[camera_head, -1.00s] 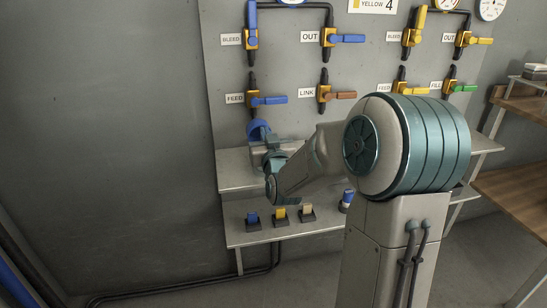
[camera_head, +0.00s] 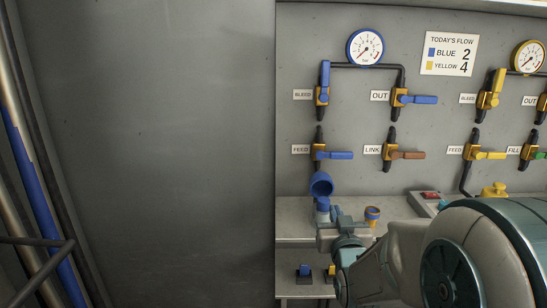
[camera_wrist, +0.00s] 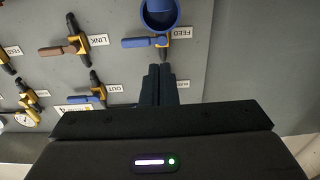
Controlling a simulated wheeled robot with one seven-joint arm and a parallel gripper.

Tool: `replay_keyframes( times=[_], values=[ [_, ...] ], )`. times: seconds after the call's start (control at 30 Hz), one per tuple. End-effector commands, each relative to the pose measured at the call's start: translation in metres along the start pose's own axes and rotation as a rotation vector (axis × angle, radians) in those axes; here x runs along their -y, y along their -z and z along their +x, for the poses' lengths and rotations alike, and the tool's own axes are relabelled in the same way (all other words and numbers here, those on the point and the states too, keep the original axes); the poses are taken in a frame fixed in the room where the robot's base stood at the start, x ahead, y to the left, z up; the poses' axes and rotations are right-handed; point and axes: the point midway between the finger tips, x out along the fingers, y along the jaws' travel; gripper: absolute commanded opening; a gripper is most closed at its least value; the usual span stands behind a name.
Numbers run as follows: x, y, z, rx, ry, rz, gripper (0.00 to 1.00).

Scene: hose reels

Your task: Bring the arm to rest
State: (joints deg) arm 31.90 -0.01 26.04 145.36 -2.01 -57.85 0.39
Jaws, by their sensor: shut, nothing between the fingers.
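My gripper (camera_wrist: 158,86) shows in the wrist view with its two dark fingers together and nothing between them. It points toward the grey valve panel (camera_wrist: 120,70), which appears upside down there. A blue cup-shaped fitting (camera_wrist: 160,12) and the blue FEED valve handle (camera_wrist: 140,42) lie just beyond the fingertips in that view; I cannot tell the gap. In the head view my arm (camera_head: 395,265) is bent at the lower right, its wrist below the blue cup (camera_head: 321,184). My fingers cannot be made out there.
The panel (camera_head: 440,120) carries several valves, a blue gauge (camera_head: 366,47) and a flow sign (camera_head: 449,54).

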Motion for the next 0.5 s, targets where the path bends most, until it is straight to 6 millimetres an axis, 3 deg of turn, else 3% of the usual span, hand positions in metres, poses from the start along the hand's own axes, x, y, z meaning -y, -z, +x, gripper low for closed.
replay_keyframes(
  times=[0.03, 0.27, 0.5],
  values=[
    [0.004, 0.017, -0.001, 0.046, 0.005, -0.009, 0.0],
    [0.014, 0.038, -0.021, 0.339, 0.012, -0.039, 0.0],
    [0.019, 0.065, -0.064, 0.646, 0.011, -0.051, 0.0]
  ],
)
